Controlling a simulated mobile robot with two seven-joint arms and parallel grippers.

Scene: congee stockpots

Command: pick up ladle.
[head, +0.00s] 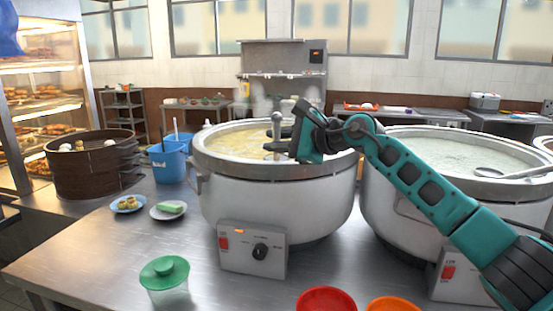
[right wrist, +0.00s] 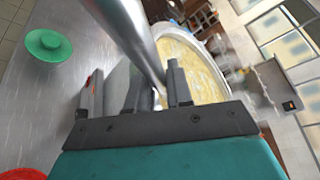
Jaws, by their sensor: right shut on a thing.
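My right gripper (head: 279,146) reaches in from the right and is over the near rim of the left stockpot (head: 270,200), which holds pale yellow congee. In the right wrist view, its fingers (right wrist: 138,92) are shut on a shiny metal ladle handle (right wrist: 132,35). The held ladle's bowl cannot be made out. A second ladle (head: 491,172) lies across the near rim of the right stockpot (head: 395,205), with its handle to the right. My left gripper is out of view.
A green-lidded container (head: 164,271), a red bowl (head: 326,301) and an orange bowl (head: 392,304) are near the front of the steel counter (head: 110,240). Left of the pots are a blue bucket (head: 168,163), two small plates and a dark steamer (head: 92,167). The front left counter is clear.

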